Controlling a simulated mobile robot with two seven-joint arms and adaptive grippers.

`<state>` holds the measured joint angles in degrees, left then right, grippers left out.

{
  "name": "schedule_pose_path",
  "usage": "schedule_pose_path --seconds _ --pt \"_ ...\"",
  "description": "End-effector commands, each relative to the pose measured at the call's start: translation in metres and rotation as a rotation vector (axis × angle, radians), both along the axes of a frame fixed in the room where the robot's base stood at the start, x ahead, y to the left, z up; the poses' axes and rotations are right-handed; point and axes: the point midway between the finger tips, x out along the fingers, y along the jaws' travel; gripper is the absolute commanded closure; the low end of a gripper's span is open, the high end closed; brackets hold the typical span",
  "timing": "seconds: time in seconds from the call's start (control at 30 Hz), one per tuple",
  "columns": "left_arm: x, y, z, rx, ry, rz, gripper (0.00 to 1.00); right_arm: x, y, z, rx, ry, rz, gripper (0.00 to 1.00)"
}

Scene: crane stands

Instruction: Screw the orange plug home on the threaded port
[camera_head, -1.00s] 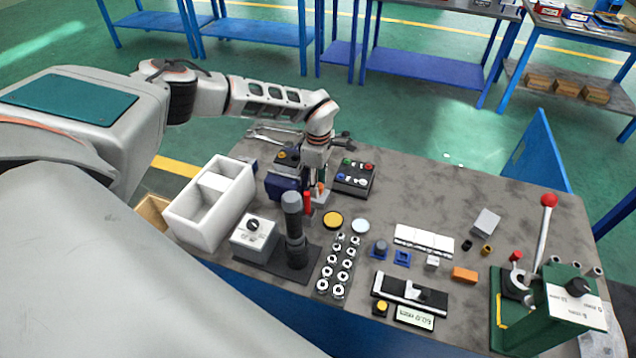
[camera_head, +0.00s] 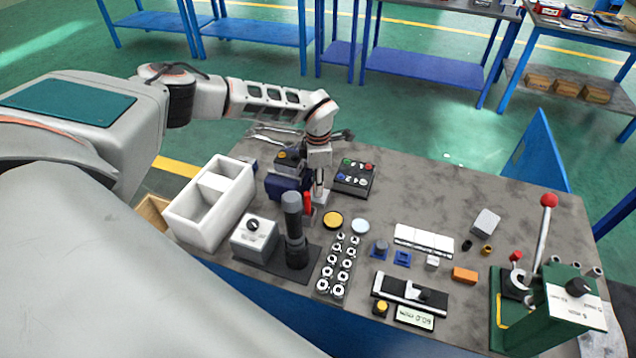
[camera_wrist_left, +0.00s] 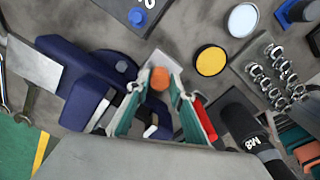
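The orange plug (camera_wrist_left: 159,79) shows between the fingertips of my left gripper (camera_wrist_left: 158,88) in the left wrist view. A narrow gap seems to show beside it, so the fingers look open around it. A pale grey block lies just behind the plug; the threads of the port are hidden. In the head view my left gripper (camera_head: 319,193) points down beside the dark blue vise-like fixture (camera_head: 283,187), and I cannot make out the plug there. This fixture (camera_wrist_left: 78,88) fills the left of the wrist view. My right gripper is in neither view.
A red part (camera_head: 307,203) and a dark post (camera_head: 293,228) stand close in front of the gripper. A button box (camera_head: 355,177) is to its right, with a yellow disc (camera_head: 333,220) nearby. A white bin (camera_head: 210,205) stands left. Clear tabletop lies right of the button box.

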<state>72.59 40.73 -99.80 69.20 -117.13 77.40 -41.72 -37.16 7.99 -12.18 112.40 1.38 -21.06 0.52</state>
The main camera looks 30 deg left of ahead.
Motion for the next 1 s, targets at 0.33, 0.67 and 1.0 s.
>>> schedule_pose_path --seconds 0.33,0.67,1.0 --pt "0.0000 0.0000 0.0000 0.001 0.000 -0.091 1.00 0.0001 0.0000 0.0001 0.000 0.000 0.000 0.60" --pt "-0.0003 -0.0003 -0.0003 0.000 0.001 -0.218 0.59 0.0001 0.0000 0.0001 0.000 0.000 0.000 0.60" --pt "-0.0002 -0.0001 -0.0001 0.000 0.001 -0.217 0.59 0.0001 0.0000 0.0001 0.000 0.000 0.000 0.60"
